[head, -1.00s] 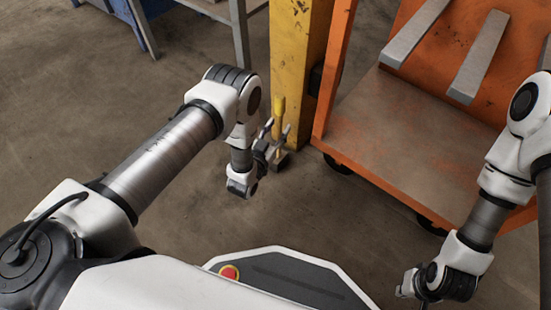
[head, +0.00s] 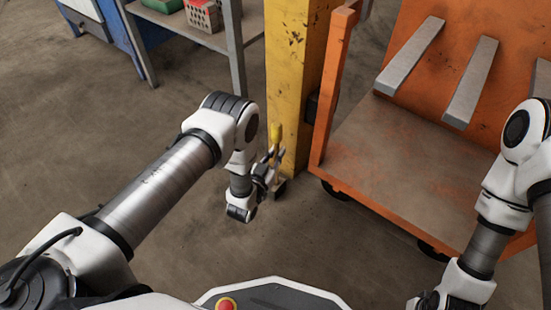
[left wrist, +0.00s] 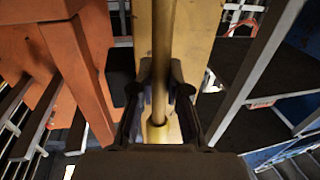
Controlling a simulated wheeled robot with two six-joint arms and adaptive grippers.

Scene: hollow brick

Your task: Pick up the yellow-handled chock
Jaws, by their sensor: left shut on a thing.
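The yellow-handled chock (head: 276,133) stands at the foot of the yellow post in the head view, its handle upright. Its dark block (head: 281,187) shows low beside the post, partly hidden by my gripper; I cannot tell whether it touches the floor. My left gripper (head: 272,163) is shut on the handle. In the left wrist view the handle (left wrist: 163,55) runs between the fingers of the left gripper (left wrist: 160,88). My right gripper (head: 424,302) is at the bottom edge of the head view, mostly cut off, and its jaws cannot be made out.
The yellow post (head: 294,75) rises right behind the chock. An orange cart (head: 395,172) with grey bars stands to its right. A grey-legged rack (head: 236,52) holding a perforated brick (head: 203,15) is at the back left. The floor (head: 110,120) left of my arm is clear.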

